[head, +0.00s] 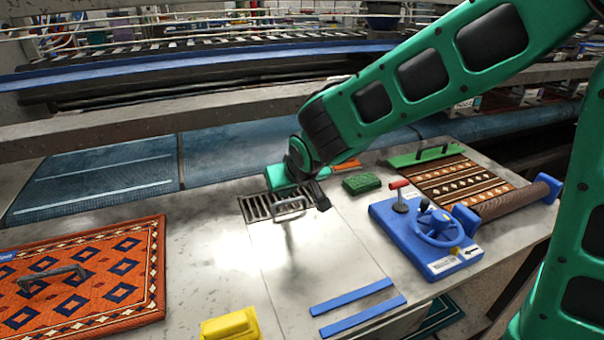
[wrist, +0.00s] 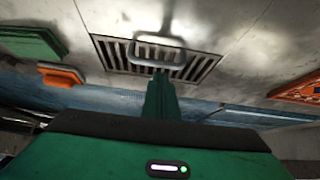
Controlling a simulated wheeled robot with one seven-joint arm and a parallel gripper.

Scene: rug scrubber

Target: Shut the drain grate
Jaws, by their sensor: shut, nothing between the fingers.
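The drain grate (head: 256,208) is a dark slatted metal rectangle in the grey worktop, with a raised pale metal handle (head: 291,206). In the wrist view the grate (wrist: 118,56) and its handle (wrist: 160,41) lie just beyond my fingertips. The slats look roughly level with the worktop; I cannot tell whether the grate sits fully flush. My gripper (wrist: 161,76) is shut and empty, its tips at the handle's near side. I cannot tell whether they touch it. In the head view my wrist hides the grate's back part.
A green scrubbing pad (head: 361,184) and a blue base with a wheel and red-topped lever (head: 425,232) stand to the right. An orange patterned rug (head: 85,275) lies left. A yellow block (head: 230,325) and blue strips (head: 352,297) lie in front. The worktop before the grate is clear.

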